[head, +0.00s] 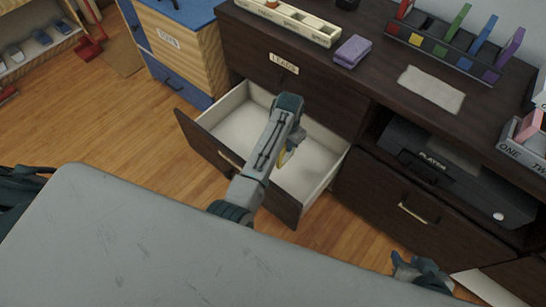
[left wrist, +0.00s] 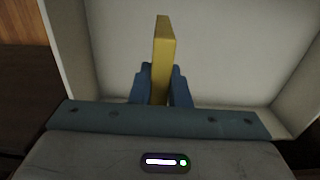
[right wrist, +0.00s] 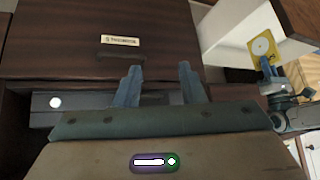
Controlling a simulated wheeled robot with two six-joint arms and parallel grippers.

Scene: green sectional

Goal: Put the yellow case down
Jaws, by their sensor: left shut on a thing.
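The yellow case (head: 281,159) is thin and flat, partly hidden by my left arm in the head view. My left gripper (head: 291,143) is shut on it and holds it over the open drawer (head: 225,163). In the left wrist view the case (left wrist: 164,45) stands edge-on between the fingers (left wrist: 160,88), with the drawer's pale floor behind it. In the right wrist view the case (right wrist: 262,46) shows its face with a pale round disc. My right gripper (right wrist: 157,82) is open and empty, in front of the dark cabinet front.
The drawer has pale inner walls and looks empty where visible. Above it, the dark cabinet top holds a purple block (head: 352,51), a long cream tray (head: 290,20) and a rack of coloured pieces (head: 440,45). A player (head: 455,170) sits in the shelf to the right.

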